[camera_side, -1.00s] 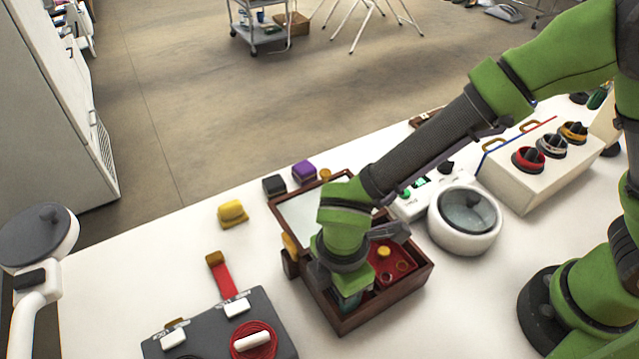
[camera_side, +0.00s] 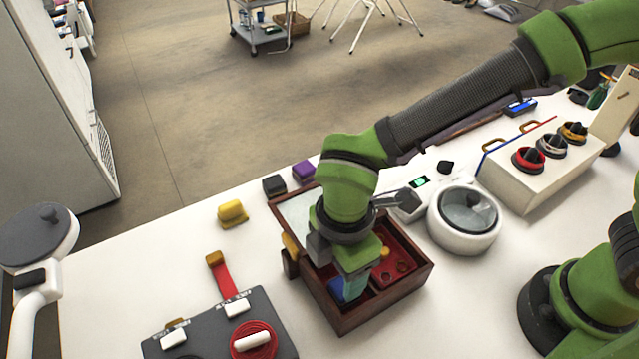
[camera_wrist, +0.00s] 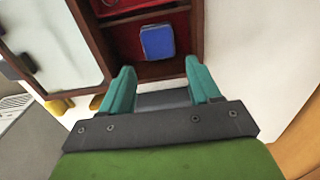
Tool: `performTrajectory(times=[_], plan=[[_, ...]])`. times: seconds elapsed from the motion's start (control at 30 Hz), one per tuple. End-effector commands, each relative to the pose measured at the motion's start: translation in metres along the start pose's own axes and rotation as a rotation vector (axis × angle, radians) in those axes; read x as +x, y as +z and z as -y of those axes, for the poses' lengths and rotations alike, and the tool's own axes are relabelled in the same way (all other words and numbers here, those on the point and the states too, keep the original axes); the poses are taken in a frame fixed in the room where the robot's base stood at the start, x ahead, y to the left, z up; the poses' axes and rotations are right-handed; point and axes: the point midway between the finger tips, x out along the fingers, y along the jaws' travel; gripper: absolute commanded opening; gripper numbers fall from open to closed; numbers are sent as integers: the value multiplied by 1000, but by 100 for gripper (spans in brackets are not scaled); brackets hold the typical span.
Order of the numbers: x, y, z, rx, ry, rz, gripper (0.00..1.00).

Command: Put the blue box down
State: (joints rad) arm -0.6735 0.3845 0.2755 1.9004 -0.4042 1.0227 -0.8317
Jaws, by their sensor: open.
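The blue box (camera_wrist: 157,42) lies in a compartment of the wooden case (camera_wrist: 108,68), apart from my fingers in the wrist view. In the side view the blue box (camera_side: 337,290) shows partly behind my gripper, low in the open case (camera_side: 385,309). My gripper (camera_side: 350,290) is over the front of the case, pointing down. In the wrist view my gripper (camera_wrist: 160,82) has its two teal fingers spread wide with nothing between them.
A red insert (camera_side: 392,262) fills part of the case. A round white pot (camera_side: 465,222) stands to the right. Yellow (camera_side: 232,213), black (camera_side: 274,186) and purple (camera_side: 303,171) blocks lie behind left.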

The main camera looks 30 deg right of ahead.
Motion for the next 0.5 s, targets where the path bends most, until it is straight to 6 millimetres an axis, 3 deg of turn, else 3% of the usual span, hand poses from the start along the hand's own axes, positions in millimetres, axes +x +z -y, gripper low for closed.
performTrajectory(times=[0.13,0.37,0.5], plan=[[-30,0,-1,3,3,-3,62],[-54,2,-2,12,3,-3,62],[-75,30,-14,168,40,-38,62]])
